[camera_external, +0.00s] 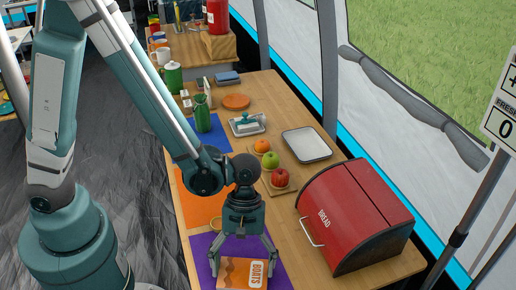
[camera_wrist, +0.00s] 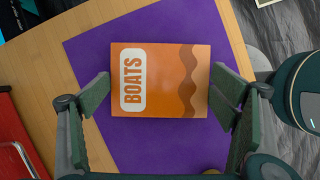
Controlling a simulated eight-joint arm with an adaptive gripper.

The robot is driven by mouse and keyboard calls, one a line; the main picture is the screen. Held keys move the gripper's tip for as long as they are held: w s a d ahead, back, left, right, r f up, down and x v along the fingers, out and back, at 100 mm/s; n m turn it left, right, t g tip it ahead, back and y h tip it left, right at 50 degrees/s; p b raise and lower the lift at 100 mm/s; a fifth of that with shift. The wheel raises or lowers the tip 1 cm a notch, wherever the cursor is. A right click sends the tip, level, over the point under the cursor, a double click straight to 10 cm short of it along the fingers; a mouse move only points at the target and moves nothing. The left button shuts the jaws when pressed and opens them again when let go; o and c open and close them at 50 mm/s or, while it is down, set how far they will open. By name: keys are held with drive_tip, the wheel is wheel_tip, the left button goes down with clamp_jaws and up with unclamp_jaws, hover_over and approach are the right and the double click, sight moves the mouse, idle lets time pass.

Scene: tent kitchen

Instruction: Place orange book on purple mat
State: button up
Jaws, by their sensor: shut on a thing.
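The orange book (camera_external: 232,273), marked "BOATS", is between the two fingers of my gripper (camera_external: 244,265) at the bottom of the external view. My gripper is shut on the book by two opposite edges. In the wrist view the book (camera_wrist: 160,85) lies cover up, with the fingers at its left and right edges. The purple mat (camera_external: 202,244) is under the book, and it also shows around the book in the wrist view (camera_wrist: 170,150). I cannot tell whether the book touches the mat.
A red bread box (camera_external: 350,215) stands to the right of my gripper. A board with fruit (camera_external: 281,187) and a white tray (camera_external: 306,145) are behind. An orange mat (camera_external: 195,208) and a blue mat (camera_external: 213,140) lie farther back on the wooden counter.

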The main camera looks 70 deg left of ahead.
drive_tip(key=shift+f, duration=0.15)
drive_tip(key=o, duration=1)
drive_tip(key=shift+o, duration=0.2)
drive_tip(key=shift+r, duration=0.2)
drive_tip(key=p+v, duration=0.3)
drive_tip(key=v, duration=0.9)
drive_tip(key=shift+a, duration=0.15)
